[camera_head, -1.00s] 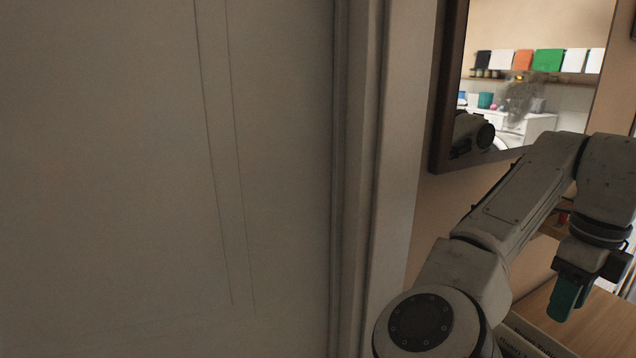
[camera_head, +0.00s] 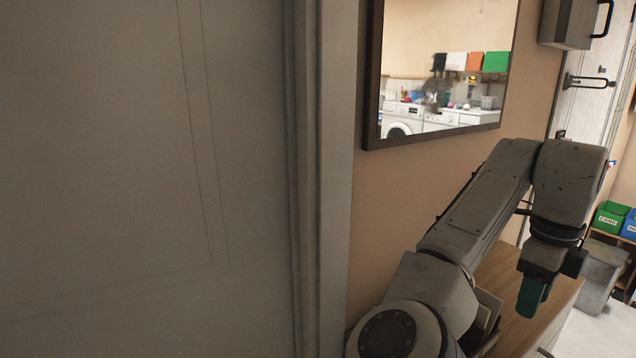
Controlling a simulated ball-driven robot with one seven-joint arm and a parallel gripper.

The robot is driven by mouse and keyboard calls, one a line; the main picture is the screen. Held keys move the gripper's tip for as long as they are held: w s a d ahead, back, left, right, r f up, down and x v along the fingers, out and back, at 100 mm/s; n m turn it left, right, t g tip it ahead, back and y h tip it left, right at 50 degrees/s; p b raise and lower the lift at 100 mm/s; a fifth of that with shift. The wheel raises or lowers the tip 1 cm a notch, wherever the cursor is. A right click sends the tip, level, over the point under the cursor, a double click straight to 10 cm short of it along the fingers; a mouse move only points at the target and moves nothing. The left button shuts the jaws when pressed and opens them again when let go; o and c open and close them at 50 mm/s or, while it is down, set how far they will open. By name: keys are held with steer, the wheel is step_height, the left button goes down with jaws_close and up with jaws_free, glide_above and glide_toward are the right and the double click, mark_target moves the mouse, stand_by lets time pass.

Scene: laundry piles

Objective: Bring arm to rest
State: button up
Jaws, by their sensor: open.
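My arm rises from the lower middle of the view, bends at its elbow at the right, and hangs down from there. My gripper (camera_head: 531,298) points downward at the lower right, in front of a wooden-topped cabinet. Its teal fingers overlap in this view, so the gap between them is hard to see. Nothing shows held in it.
A large grey door (camera_head: 120,180) fills the left, with its frame (camera_head: 325,180) beside it. A dark-framed mirror (camera_head: 440,70) hangs behind my arm. The wooden cabinet top (camera_head: 508,275) lies below. A grey bin (camera_head: 601,275) and green box (camera_head: 611,217) stand at right.

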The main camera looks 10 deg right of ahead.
steer(key=s+d+f+n+t+h, duration=0.1)
steer(key=s+d+f+n+h, duration=0.15)
steer(key=s+f+n, duration=0.45)
steer(key=s+d+f+n+h, duration=0.1)
steer(key=s+f+n+h, duration=0.15)
steer(key=f+n, duration=0.75)
steer(key=s+a+f+n+y, duration=0.5)
steer(key=s+a+f+n, duration=0.9)
steer(key=a, duration=0.5)
step_height(320, 180, down, 2)
steer(key=s, duration=0.2)
steer(key=shift+s+a, duration=0.2)
steer(key=shift+s, duration=0.2)
steer(key=shift+f, duration=0.1)
